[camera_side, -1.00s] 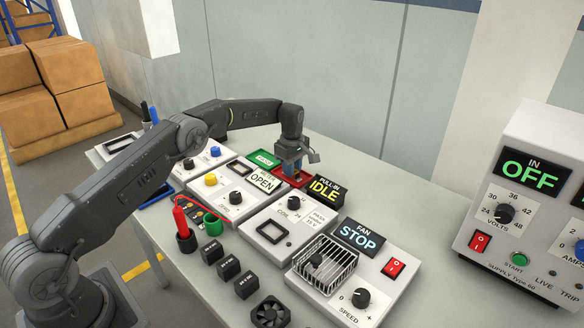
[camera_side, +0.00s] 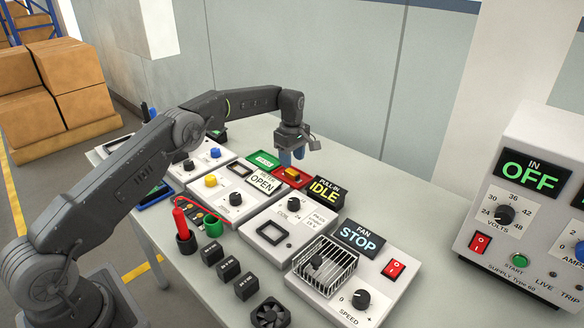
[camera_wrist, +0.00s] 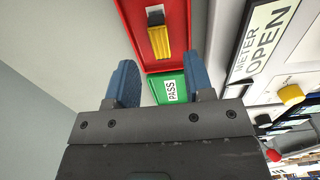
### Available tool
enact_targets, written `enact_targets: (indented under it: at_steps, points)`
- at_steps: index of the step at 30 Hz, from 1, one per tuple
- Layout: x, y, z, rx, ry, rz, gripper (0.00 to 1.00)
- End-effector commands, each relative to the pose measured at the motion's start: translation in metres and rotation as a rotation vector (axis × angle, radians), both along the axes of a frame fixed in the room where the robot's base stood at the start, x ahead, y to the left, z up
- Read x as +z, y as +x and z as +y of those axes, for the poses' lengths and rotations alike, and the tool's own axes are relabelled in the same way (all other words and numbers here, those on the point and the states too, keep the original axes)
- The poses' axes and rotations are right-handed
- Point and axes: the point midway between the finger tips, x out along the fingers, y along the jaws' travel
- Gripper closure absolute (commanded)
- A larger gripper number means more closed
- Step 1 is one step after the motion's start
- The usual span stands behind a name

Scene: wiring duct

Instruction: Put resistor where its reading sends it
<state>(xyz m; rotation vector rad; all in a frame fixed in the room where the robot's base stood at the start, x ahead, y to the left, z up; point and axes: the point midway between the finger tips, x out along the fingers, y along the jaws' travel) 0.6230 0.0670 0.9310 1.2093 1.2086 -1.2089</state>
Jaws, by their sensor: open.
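A yellow ribbed part with a dark end, apparently the resistor (camera_wrist: 160,42), lies in the red tray (camera_wrist: 188,30). It also shows in the side view (camera_side: 292,172), in the red tray (camera_side: 305,181) at the back of the table. My gripper (camera_side: 291,158) is open and empty above that tray, blue fingers pointing down. In the wrist view its fingers (camera_wrist: 163,84) are spread apart, with the resistor beyond them. The green tray marked PASS (camera_wrist: 165,88) adjoins the red one and shows in the side view (camera_side: 263,161). The meter display (camera_side: 262,183) reads OPEN.
A relay display (camera_side: 325,190) reading IDLE stands right of the red tray. A fan station (camera_side: 357,237) reads STOP. The supply (camera_side: 530,200) reads OFF.

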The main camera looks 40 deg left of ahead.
Motion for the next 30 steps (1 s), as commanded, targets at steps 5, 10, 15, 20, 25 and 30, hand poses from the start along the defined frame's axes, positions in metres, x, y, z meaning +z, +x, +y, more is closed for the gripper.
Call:
enact_targets:
  at_steps: [5, 10, 15, 20, 25, 30]
  points:
    - [0.041, 0.001, 0.000, 0.000, 0.001, -0.004, 0.52]
    - [0.065, 0.001, 0.000, 0.000, 0.000, -0.002, 0.52]
    - [0.076, 0.000, 0.000, 0.000, 0.000, 0.000, 0.52]
    - [0.079, 0.000, 0.000, -0.003, 0.000, -0.001, 0.52]
    - [0.110, -0.007, -0.008, -0.083, 0.006, -0.030, 0.52]
    - [0.173, -0.038, -0.029, -0.289, 0.028, -0.092, 0.52]
